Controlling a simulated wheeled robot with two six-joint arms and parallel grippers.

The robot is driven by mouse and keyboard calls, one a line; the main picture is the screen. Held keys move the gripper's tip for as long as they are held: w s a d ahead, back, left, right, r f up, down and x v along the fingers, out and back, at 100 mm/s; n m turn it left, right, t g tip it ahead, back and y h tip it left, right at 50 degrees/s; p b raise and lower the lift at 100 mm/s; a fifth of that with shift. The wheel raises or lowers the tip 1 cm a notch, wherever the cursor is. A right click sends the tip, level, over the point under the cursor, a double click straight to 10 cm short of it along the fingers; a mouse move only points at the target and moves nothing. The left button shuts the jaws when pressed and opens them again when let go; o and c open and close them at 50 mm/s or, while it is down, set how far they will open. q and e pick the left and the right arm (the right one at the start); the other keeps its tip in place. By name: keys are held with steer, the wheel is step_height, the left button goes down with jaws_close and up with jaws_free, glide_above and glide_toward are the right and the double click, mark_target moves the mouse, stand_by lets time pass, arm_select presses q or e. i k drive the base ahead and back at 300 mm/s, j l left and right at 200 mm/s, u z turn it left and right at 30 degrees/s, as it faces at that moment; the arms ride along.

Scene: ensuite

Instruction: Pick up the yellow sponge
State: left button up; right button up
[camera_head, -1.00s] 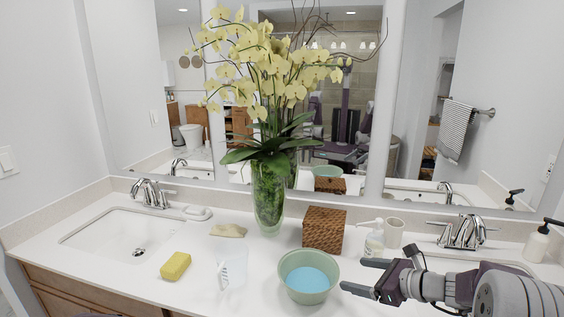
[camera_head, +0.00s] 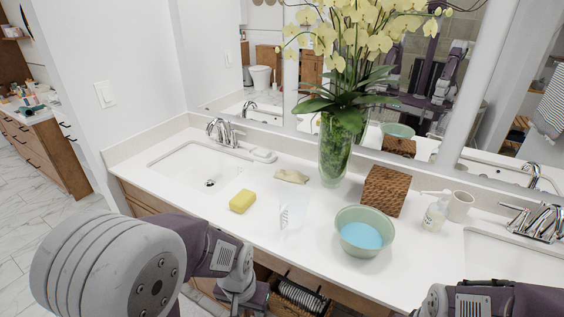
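The yellow sponge (camera_head: 243,201) lies on the white countertop, to the right of the left sink and near the counter's front edge. Nothing covers it. My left arm has come in from the lower left, below and in front of the counter. Its fingertips do not show, so the gripper's opening is hidden. My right arm is at the lower right corner, and its gripper fingers are out of the frame.
A clear, see-through item (camera_head: 292,211) and a tan cloth-like piece (camera_head: 292,176) lie right of the sponge. A green bowl with blue contents (camera_head: 364,231), a woven box (camera_head: 385,191), a soap bottle (camera_head: 435,212) and an orchid vase (camera_head: 335,150) stand farther right. The sink (camera_head: 195,168) is left.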

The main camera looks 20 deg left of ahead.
mark_target(243, 200)
steer(key=i+j+u, duration=0.15)
steer(key=u, duration=0.3)
steer(key=i+j+u, duration=0.15)
steer(key=u, duration=0.3)
steer(key=i+u, duration=0.2)
steer(key=u, duration=0.25)
steer(key=i+u, duration=0.2)
steer(key=u, duration=0.25)
